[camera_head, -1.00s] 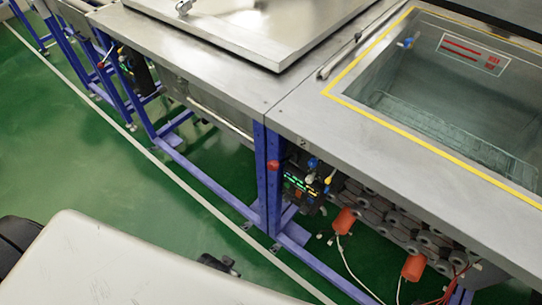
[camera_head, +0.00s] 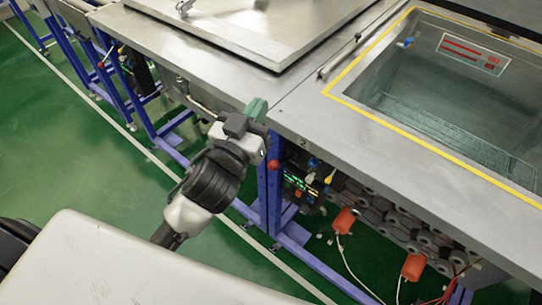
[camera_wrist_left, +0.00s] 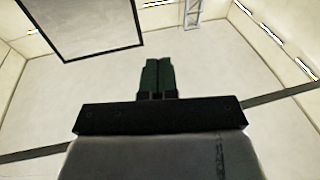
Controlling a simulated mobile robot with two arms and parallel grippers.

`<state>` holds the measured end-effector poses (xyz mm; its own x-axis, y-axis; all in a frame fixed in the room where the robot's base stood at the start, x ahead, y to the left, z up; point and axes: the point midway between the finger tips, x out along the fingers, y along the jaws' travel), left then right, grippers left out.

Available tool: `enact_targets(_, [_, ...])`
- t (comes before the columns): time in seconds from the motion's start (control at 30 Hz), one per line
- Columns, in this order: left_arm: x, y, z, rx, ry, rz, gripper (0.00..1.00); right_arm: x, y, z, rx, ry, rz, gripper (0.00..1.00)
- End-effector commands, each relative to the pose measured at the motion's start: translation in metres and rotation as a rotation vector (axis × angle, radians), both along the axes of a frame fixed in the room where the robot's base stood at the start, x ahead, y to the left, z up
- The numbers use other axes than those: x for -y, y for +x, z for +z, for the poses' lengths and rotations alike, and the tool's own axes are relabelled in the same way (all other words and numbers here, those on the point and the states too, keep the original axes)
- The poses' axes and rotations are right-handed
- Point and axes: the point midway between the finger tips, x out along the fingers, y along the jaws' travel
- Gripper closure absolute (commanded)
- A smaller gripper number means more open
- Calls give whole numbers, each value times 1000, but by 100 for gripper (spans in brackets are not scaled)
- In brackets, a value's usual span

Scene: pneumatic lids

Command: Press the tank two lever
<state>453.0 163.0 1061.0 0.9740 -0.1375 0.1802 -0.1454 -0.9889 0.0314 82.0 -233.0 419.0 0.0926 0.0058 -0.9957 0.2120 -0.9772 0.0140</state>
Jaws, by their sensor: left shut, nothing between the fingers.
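A red knob (camera_head: 274,165) shows on the blue leg below the near tabletop, beside a dark valve unit with green lights (camera_head: 302,184). Another red knob (camera_head: 101,65) shows farther back on the left, beside a second dark valve unit (camera_head: 140,72). My right gripper is out of view.
An open tank with a yellow border (camera_head: 345,103) is at the right. A flat steel lid (camera_head: 250,25) covers the bench at the upper middle. Blue frame legs (camera_head: 262,195), orange parts (camera_head: 344,220) and white cables hang below. Green floor (camera_head: 80,165) is open at left.

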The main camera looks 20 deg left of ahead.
Motion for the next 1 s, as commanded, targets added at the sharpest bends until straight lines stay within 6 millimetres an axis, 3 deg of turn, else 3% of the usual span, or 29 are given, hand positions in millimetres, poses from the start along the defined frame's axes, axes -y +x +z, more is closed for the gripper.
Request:
enact_targets(0.03, [17,3,32,153,4,-94,100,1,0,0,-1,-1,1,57])
enact_targets(0.1, [45,-3,69,344,18,-268,100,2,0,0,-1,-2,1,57])
enact_targets(0.2, [87,-25,100,544,95,-569,100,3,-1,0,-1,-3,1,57])
enact_targets(0.33, [131,-57,99,629,303,-989,100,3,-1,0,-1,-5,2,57])
enact_targets(0.47, [146,-72,61,484,620,-1350,100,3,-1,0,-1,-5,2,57])
enact_targets(0.57, [131,-66,24,220,900,-1509,100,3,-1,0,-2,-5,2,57])
enact_targets(0.7, [82,-41,-9,-236,1225,-1513,100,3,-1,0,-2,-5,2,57])
enact_targets(0.83, [36,-21,-17,-580,1391,-1388,100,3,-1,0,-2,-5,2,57])
enact_targets(1.0, [5,-11,-15,-795,1463,-1265,100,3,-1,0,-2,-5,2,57])
